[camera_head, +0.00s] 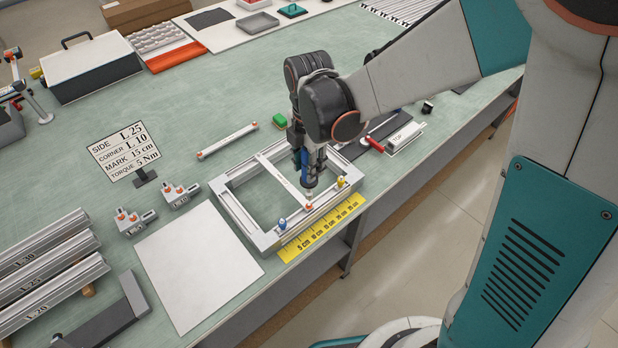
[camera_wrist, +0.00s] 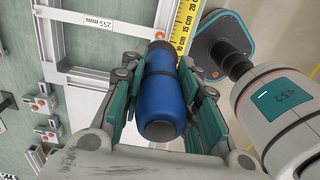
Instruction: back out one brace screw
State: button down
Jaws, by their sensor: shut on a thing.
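The light metal frame (camera_head: 243,205) lies flat on the green bench. A brace (camera_head: 283,180) crosses it to the front rail; in the wrist view the brace (camera_wrist: 125,27) carries a "255 mm" label. My gripper (camera_head: 309,165) is above the brace's front end. It is shut on a blue-and-black screwdriver (camera_head: 304,166), held about upright with its tip down. In the wrist view the blue handle (camera_wrist: 160,95) sits between the teal fingers. An orange screw (camera_head: 309,207) shows at the brace's front end, just below the tip. I cannot tell whether they touch.
A yellow ruler (camera_head: 322,227) runs along the frame's front rail. Blue (camera_head: 282,224) and yellow (camera_head: 341,182) pins stand on the frame. A loose bar (camera_head: 228,141) lies behind it. A white sheet (camera_head: 197,268) and corner brackets (camera_head: 134,220) lie left. The bench edge is close in front.

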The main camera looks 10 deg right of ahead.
jog(key=shift+f, duration=0.15)
jog(key=shift+f+b, duration=1.15)
jog(key=shift+f, duration=0.1)
jog(key=shift+f+b, duration=1.2)
jog(key=shift+b, duration=0.05)
dwell(1.1)
jog(key=shift+r, duration=0.1)
dwell(1.5)
jog(key=shift+r+p, duration=1.75)
jog(key=shift+r, duration=0.75)
